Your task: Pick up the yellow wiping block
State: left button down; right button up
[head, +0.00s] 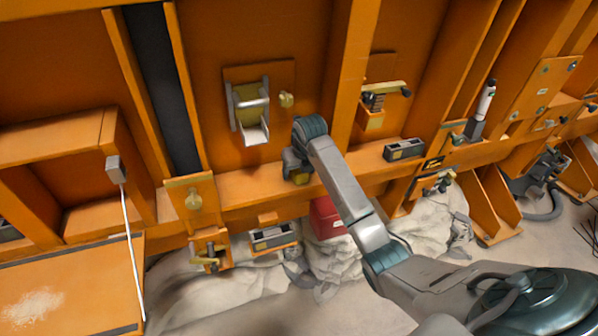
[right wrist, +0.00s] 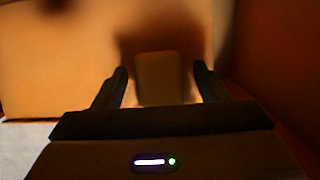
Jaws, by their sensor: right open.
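The yellow wiping block (head: 300,178) sits on the orange ledge in the head view, partly hidden by my right gripper (head: 297,172). The gripper is just above and around it, pointing down. In the right wrist view, the block (right wrist: 161,78) looks dim orange-yellow and stands between the two dark fingers of my right gripper (right wrist: 161,85). The fingers are open, with a gap visible on each side of the block. My left gripper is not in view.
An orange upright (head: 352,70) rises close beside my right arm. A paper roll holder (head: 250,105) is on the wall above. A dark grey box (head: 404,149) is on the ledge to the right. A red box (head: 326,217) sits below the ledge.

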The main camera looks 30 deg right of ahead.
jog(key=c, duration=1)
jog(key=shift+c, duration=0.2)
jog(key=shift+d, duration=0.1)
